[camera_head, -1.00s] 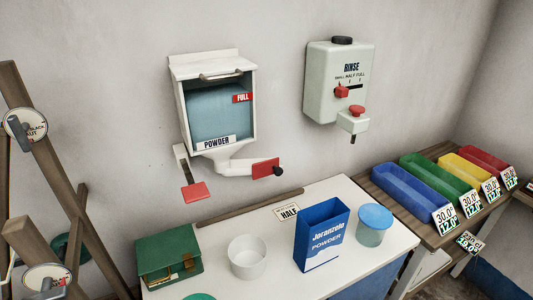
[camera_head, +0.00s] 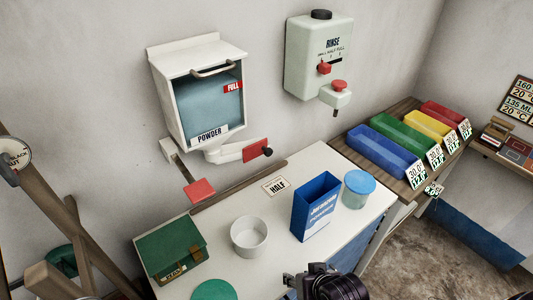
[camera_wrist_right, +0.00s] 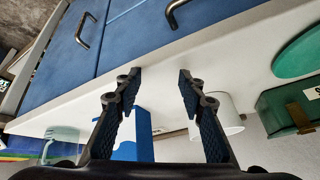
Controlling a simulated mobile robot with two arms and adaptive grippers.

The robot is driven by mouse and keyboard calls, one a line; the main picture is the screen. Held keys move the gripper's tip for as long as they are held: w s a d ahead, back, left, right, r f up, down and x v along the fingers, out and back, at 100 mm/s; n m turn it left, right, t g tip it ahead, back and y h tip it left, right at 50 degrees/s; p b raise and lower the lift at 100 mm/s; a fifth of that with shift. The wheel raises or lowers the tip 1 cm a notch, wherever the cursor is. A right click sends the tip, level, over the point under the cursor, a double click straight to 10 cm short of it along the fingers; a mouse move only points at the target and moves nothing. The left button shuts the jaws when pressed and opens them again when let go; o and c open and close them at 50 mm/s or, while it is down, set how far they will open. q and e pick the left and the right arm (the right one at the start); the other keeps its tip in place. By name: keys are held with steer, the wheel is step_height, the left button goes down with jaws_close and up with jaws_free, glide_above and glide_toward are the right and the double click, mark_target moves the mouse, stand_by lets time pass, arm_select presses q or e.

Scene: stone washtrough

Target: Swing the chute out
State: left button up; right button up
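The white powder dispenser (camera_head: 197,95) hangs on the wall in the head view. The chute (camera_head: 232,151) is a white arm below it, lying close along the wall to the right, with a red plate (camera_head: 256,149) and a black knob at its end. A separate red paddle (camera_head: 199,190) hangs at the dispenser's lower left. My right arm shows at the bottom edge of the head view, well below the chute and not touching it. In the right wrist view my right gripper (camera_wrist_right: 160,75) is open and empty, fingers apart. My left gripper is not in view.
On the white counter (camera_head: 325,247) stand a blue powder box (camera_head: 315,207), a white cup (camera_head: 249,237), a blue-lidded jar (camera_head: 358,190), a HALF card (camera_head: 276,186) and a green box (camera_head: 170,248). A rinse dispenser (camera_head: 318,60) hangs to the right. Coloured trays (camera_head: 383,150) stand beyond.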

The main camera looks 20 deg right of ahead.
steer(key=w+r+m+t, duration=0.3)
steer(key=w, duration=0.3)
steer(key=w+r+m+t, duration=0.2)
steer(key=w+r+m, duration=0.2)
steer(key=w, duration=0.3)
steer(key=m+t+h+p, duration=0.1)
steer(key=m+t+h, duration=0.1)
steer(key=m+t, duration=0.6)
glide_toward(269, 154)
steer(key=w+r+m+g, duration=0.1)
steer(key=w, duration=0.2)
steer(key=w+b, duration=0.1)
steer(key=w, duration=0.1)
steer(key=w+b, duration=0.1)
steer(key=w, duration=0.1)
steer(key=shift+w+d, duration=0.25)
steer(key=shift+d, duration=0.05)
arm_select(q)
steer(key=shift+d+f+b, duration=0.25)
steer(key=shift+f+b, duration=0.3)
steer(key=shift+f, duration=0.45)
arm_select(e)
steer(key=shift+w+r, duration=0.1)
steer(key=shift+w, duration=0.65)
jaws_close()
